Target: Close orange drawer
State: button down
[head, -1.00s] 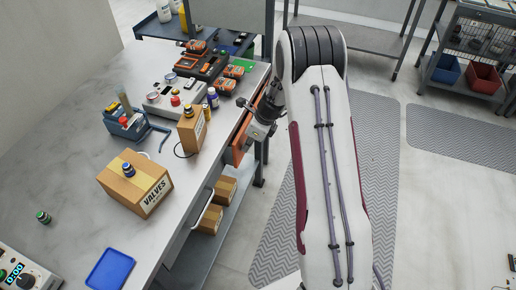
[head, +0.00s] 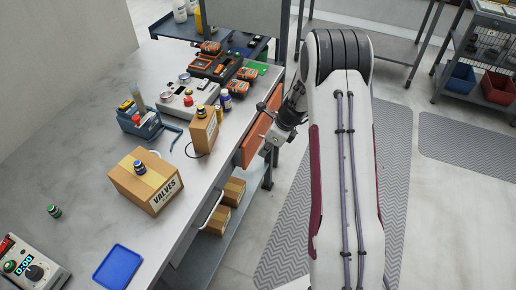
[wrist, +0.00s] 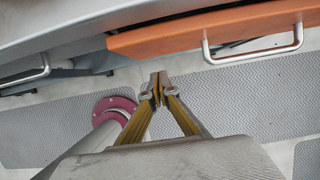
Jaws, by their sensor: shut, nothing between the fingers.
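The orange drawer (head: 256,138) is under the right edge of the workbench in the head view. Its front is partly hidden by my gripper and wrist. In the wrist view the orange drawer front (wrist: 180,37) crosses the top, with a metal bar handle (wrist: 255,53) on it. Its left end stands a little out from the grey bench front; I cannot tell exactly how far. My gripper (wrist: 155,86) is shut and empty, below and left of the handle and apart from it. In the head view my gripper (head: 268,152) is beside the drawer front.
A grey front with a metal handle (wrist: 28,78) is left of the orange drawer. Boxes (head: 234,190) sit on the lower shelf. The bench top holds a VALVES box (head: 150,190), a blue tray (head: 117,268) and tools. The matted floor (head: 290,225) right of the bench is clear.

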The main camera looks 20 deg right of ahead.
jog(key=v, duration=1)
jog(key=shift+s+d, duration=0.3)
jog(key=shift+s+d+f+t+y, duration=0.55)
jog(key=shift+s+f+t+y, duration=0.25)
jog(key=shift+s, duration=0.1)
jog(key=shift+s+d+f+t+y, duration=0.6)
jog(key=shift+s+f+t+y, duration=0.2)
jog(key=shift+s, duration=0.15)
